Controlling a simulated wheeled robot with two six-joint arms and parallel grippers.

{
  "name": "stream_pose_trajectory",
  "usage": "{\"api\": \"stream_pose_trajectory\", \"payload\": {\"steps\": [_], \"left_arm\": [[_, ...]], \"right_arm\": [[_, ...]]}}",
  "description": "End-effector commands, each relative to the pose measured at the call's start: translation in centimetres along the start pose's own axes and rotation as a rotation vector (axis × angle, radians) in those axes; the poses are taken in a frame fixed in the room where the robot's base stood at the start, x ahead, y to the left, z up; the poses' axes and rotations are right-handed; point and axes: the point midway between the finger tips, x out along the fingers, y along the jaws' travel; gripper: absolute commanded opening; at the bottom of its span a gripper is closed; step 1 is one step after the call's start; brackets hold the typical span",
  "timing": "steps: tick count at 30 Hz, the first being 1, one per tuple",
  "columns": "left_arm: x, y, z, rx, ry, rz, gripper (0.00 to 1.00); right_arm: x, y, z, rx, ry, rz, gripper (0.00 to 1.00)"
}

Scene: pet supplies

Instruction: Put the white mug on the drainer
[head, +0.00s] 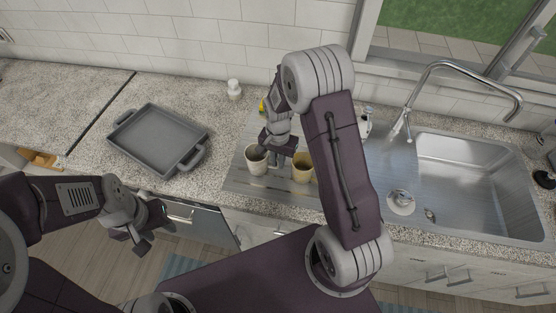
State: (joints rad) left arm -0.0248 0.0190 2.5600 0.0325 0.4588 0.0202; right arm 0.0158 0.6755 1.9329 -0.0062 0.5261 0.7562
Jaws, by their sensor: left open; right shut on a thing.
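The white mug (257,168) is over the left part of the metal drainer (238,185), beside the sink; I cannot tell whether its base touches the surface. My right gripper (267,150) reaches down from above and is shut on the mug at its rim, hiding part of its upper right side. A tan-yellow mug (302,172) stands on the drainer just to the right. My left gripper (151,237) is open and empty, in front of the counter edge, well away from both mugs.
A grey baking tray (157,140) lies on the counter at left. A small white bottle (234,90) stands near the wall. A yellow item (262,106) is partly hidden behind my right arm. The sink (470,175) and its faucet (455,68) are at right.

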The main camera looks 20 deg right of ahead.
Motion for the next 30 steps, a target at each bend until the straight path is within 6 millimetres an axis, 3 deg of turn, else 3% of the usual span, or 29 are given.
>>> {"api": "stream_pose_trajectory", "payload": {"steps": [8, 9, 11, 20, 23, 30], "left_arm": [[0.3, 0.0, 0.0, 0.0, 0.0, 0.0, 0.42], [0.2, 0.0, 0.0, 0.0, 0.0, 0.0, 0.42], [0.2, 0.0, 0.0, 0.0, 0.0, 0.0, 0.42], [-0.1, 0.0, 0.0, 0.0, 0.0, 0.0, 0.42], [0.1, 0.0, 0.0, 0.0, 0.0, 0.0, 0.42], [0.3, 0.0, 0.0, 0.0, 0.0, 0.0, 0.42]], "right_arm": [[0.3, 0.0, 0.0, 0.0, 0.001, -0.001, 0.0], [0.2, 0.0, 0.0, 0.0, 0.0, 0.0, 0.2], [0.2, 0.0, 0.0, 0.0, 0.0, 0.0, 0.33], [-0.4, -0.1, -0.1, 0.0, 0.001, -0.001, 0.33], [-2.0, -0.1, -0.1, 0.0, 0.004, -0.004, 0.33], [-8.3, -0.1, -0.1, -0.001, 0.005, -0.005, 0.33]]}}
